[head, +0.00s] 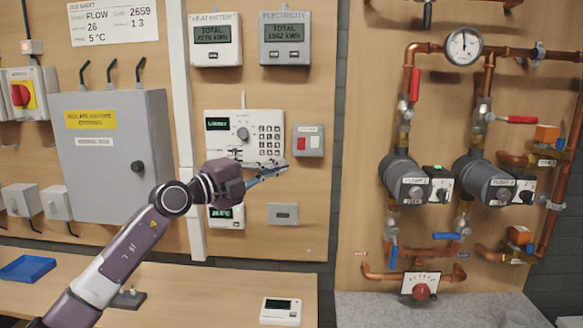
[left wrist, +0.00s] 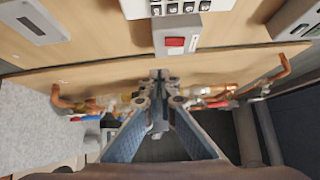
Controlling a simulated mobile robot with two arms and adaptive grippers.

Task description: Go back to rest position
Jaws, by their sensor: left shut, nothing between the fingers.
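My left gripper (head: 268,170) is in front of the wooden wall panel, just below the keypad controller (head: 243,135). Its fingers point to the right in the head view. In the left wrist view the two fingers (left wrist: 157,125) come together at their far ends, with nothing between them. The red-and-white switch box (head: 308,140) is just above and right of the fingertips; it also shows in the left wrist view (left wrist: 177,38). I cannot tell whether the gripper touches the panel. My right gripper is not in view.
A grey cabinet (head: 118,180) is on the panel behind my left arm. Two pumps (head: 404,178) with copper pipes and a gauge (head: 463,46) are at right. The wooden bench (head: 205,290) below holds a blue tray (head: 27,268) and a small white device (head: 281,311).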

